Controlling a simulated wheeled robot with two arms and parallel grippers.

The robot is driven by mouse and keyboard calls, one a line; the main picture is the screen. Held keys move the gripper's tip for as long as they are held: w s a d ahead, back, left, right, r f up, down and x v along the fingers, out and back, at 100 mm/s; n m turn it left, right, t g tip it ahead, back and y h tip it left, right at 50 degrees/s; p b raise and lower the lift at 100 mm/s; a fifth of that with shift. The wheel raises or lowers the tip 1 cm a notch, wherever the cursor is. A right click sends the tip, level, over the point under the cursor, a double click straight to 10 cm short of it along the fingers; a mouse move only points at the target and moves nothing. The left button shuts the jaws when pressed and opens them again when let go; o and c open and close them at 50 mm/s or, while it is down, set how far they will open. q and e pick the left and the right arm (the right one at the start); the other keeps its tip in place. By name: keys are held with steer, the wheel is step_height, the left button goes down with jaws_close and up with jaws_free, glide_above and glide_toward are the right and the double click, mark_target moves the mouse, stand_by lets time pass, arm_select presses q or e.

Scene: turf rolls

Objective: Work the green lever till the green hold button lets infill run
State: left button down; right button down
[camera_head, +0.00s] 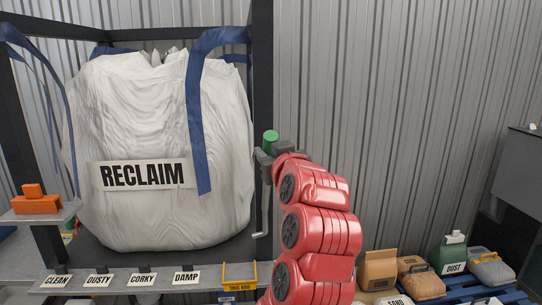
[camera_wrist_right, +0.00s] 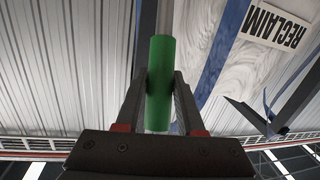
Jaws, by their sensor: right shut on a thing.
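The green lever handle (camera_head: 270,138) stands upright at the right of the big bag's frame in the head view. My right gripper (camera_head: 268,153) is at the handle, with my red arm reaching up from below. In the right wrist view, the handle (camera_wrist_right: 159,85) sits between the two fingers of the right gripper (camera_wrist_right: 160,100), which is shut on it. A grey bent rod (camera_head: 264,210) hangs below the handle. I cannot make out the green hold button. My left gripper is not in view.
A white bag labelled RECLAIM (camera_head: 160,150) hangs in a dark frame (camera_head: 262,60) with blue straps. A shelf (camera_head: 210,280) below carries labels CLEAN, DUSTY, CORKY and DAMP.

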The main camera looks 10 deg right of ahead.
steer(key=w+r+g+p, duration=0.1)
steer(key=w+p, duration=0.1)
steer(key=w, duration=0.1)
steer(key=w+r+g+p, duration=0.1)
steer(key=w+p, duration=0.2)
steer(key=w+r+g+p, duration=0.2)
steer(key=w+p, duration=0.1)
steer(key=shift+w+m+p, duration=0.25)
steer(key=shift+m+p, duration=0.05)
steer(key=shift+p, duration=0.2)
steer(key=shift+w+f+g, duration=0.25)
steer(key=shift+w+g, duration=0.1)
steer(key=shift+g, duration=0.05)
steer(key=c, duration=0.5)
jaws_free()
